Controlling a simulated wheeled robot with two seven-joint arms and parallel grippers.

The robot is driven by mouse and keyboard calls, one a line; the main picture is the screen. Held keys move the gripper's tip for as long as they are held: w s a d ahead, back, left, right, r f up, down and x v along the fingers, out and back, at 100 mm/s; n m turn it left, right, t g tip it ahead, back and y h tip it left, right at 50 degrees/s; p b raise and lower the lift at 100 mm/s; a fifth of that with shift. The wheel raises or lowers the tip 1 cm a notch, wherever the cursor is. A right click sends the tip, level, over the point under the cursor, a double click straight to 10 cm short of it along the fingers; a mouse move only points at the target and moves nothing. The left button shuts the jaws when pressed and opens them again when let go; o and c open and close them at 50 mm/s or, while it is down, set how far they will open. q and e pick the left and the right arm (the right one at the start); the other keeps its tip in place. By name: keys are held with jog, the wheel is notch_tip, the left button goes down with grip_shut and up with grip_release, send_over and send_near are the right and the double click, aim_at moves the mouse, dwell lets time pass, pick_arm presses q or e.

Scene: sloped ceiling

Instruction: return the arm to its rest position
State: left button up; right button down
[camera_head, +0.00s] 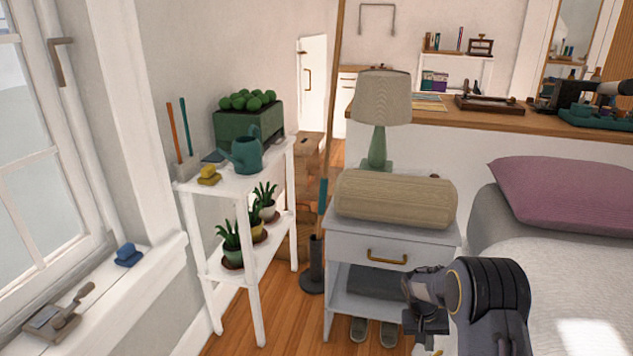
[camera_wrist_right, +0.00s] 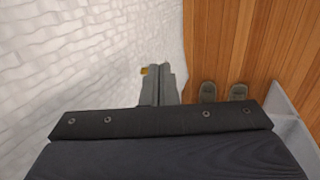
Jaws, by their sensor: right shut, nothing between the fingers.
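My right arm comes in at the lower right of the head view. Its gripper (camera_head: 428,316) points down in front of the grey nightstand (camera_head: 365,243), close to the bed's edge. In the right wrist view the gripper (camera_wrist_right: 158,85) has its fingers together with nothing between them. Below the fingers are the white bedding and the wooden floor. My left gripper does not show in the head view.
The bed (camera_head: 560,265) with a purple pillow (camera_head: 565,192) fills the right side. The nightstand holds a beige bolster (camera_head: 395,198) and a lamp (camera_head: 382,100). Slippers (camera_wrist_right: 208,92) lie on the floor. A white plant shelf (camera_head: 250,283) stands left; open floor (camera_head: 280,325) lies between.

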jog(key=s+a+r+t+y, duration=0.1)
jog(key=s+r+t+y, duration=0.1)
jog(key=s+r, duration=0.7)
jog(key=s+a+r+t+y, duration=0.1)
jog(key=s+r+y, duration=0.35)
jog(key=r, duration=0.75)
jog(key=s+a+r+n+t, duration=0.1)
jog(key=s+a+r+t, duration=0.15)
jog(key=s, duration=0.65)
jog(key=s+a+r+t, duration=0.1)
jog(key=s+a, duration=0.3)
jog(key=s, duration=0.6)
notch_tip(320, 180, up, 30)
jog(key=p, duration=2.9)
jog(key=shift+f, duration=0.2)
